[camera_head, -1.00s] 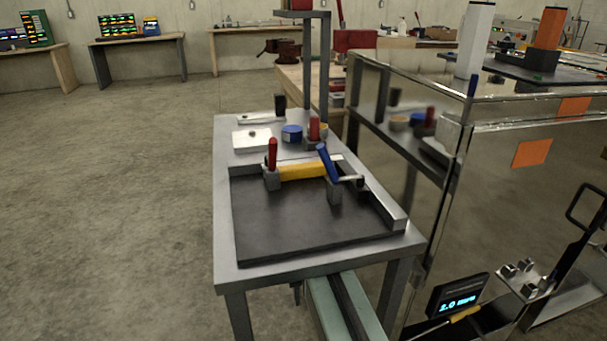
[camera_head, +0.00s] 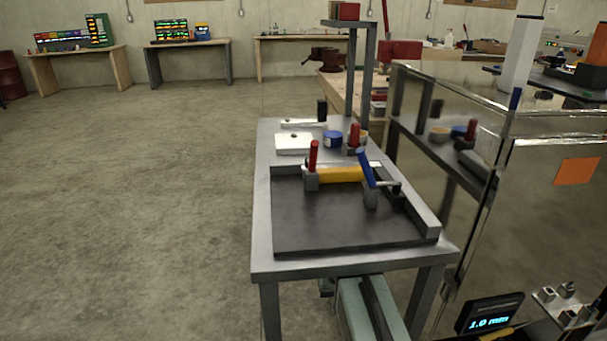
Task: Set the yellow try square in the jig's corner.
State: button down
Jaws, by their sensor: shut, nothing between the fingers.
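The jig is a dark plate (camera_head: 325,222) on a grey table, with a metal fence (camera_head: 418,215) along its right side and another rail along its back. The yellow try square (camera_head: 340,174) shows as a yellow bar along the back of the plate, near the back right corner. A clamp with a red handle (camera_head: 314,155) stands at its left end. A clamp with a blue handle (camera_head: 366,168) stands at its right end and hides part of it. I cannot tell if the square touches the fences. My gripper is not in view.
A white block (camera_head: 293,143), a blue round tin (camera_head: 332,139) and another red-handled clamp (camera_head: 355,135) stand behind the jig. A tall grey post (camera_head: 368,75) rises at the back. A shiny trailer wall (camera_head: 540,220) closes the right side. The floor at left is clear.

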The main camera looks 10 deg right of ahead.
aim_at(353, 173)
jog(key=k, duration=0.9)
jog(key=u, duration=3.9)
jog(key=k, duration=0.85)
jog(key=z, duration=1.7)
jog(key=i, duration=1.65)
jog(key=z, duration=0.05)
